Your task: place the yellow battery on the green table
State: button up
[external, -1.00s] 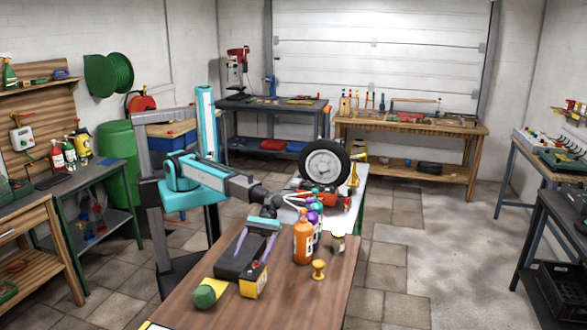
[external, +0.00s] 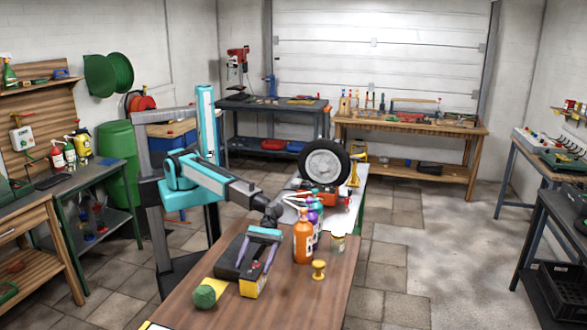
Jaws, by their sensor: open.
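The yellow battery (external: 252,288), a small yellow block with a dark top, stands at the near part of the brown wooden table (external: 310,300). My gripper (external: 255,266) is open, pointing down, with its two purple fingers just above or beside the battery's top. I cannot tell whether they touch it. A bench with dark green legs and a grey top (external: 92,177) stands at the left. Another table with a pale top and a green leg (external: 357,196) stands behind the brown one. I cannot tell which is the green table.
A black case (external: 228,264) lies left of the battery. An orange bottle (external: 303,243) and a yellow knob-shaped piece (external: 319,270) stand to the right. A tyre (external: 324,164) stands behind. The left bench holds several bottles.

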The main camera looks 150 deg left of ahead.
aim_at(249, 278)
jog(key=shift+f, duration=1.3)
jog(key=shift+p+x, duration=0.65)
jog(key=shift+x, duration=1.85)
jog(key=shift+w+r, duration=0.1)
jog(key=shift+r, duration=0.05)
grip_shut()
jog(key=shift+r, duration=0.15)
notch_tip(249, 278, up, 18)
jog(key=b, duration=0.2)
dwell(0.5)
